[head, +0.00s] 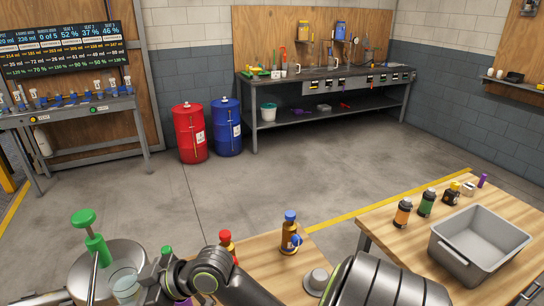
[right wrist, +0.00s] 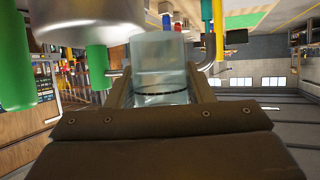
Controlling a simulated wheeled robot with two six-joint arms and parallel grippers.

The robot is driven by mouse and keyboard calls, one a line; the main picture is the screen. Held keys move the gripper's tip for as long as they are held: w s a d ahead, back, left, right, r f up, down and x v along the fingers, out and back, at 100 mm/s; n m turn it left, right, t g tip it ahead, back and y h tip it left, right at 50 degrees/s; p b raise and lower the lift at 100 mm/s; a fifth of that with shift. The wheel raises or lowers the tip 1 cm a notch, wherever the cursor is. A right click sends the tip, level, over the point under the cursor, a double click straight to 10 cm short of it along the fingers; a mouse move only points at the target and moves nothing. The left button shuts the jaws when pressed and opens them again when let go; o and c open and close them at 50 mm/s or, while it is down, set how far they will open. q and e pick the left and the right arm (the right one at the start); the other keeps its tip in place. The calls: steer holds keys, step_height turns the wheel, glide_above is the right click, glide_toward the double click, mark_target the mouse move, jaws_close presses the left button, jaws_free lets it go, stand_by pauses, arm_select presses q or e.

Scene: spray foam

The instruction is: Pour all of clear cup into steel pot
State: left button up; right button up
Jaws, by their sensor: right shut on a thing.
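The steel pot (head: 122,253) stands at the lower left of the head view, with a green-handled tool (head: 97,247) in or over it. The clear cup (head: 125,283) is over the pot's right part in that view. My right gripper (head: 146,284) is shut on the cup. In the right wrist view, the clear cup (right wrist: 160,68) is between the two fingers, and the pot (right wrist: 88,18) shows close by at the top left. The cup looks pale and see-through; its contents and exact tilt I cannot tell. My left gripper is not in view.
A red-capped bottle (head: 226,240) and an amber bottle with a blue cap (head: 290,233) stand on the wooden table (head: 262,262) to the right of the pot. A grey bin (head: 470,258) and several small bottles are on the right table.

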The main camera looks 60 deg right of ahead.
steer(key=s+f+n+g+y+p, duration=0.2)
steer(key=s+f+n+g, duration=0.1)
steer(key=s+f, duration=0.4)
steer(key=s+f+n+g+y+p, duration=0.1)
steer(key=s+f+n+g+y, duration=0.2)
steer(key=s, duration=0.6)
steer(key=s+d+f+t+p, duration=0.1)
steer(key=s+d, duration=0.3)
steer(key=s, duration=0.3)
steer(key=s+d+f+m+t+h+p, duration=0.1)
steer(key=s+d, duration=0.3)
steer(key=s, duration=0.4)
steer(key=shift+s+d+f, duration=0.15)
steer(key=shift+d+f, duration=0.05)
steer(key=shift+f, duration=0.15)
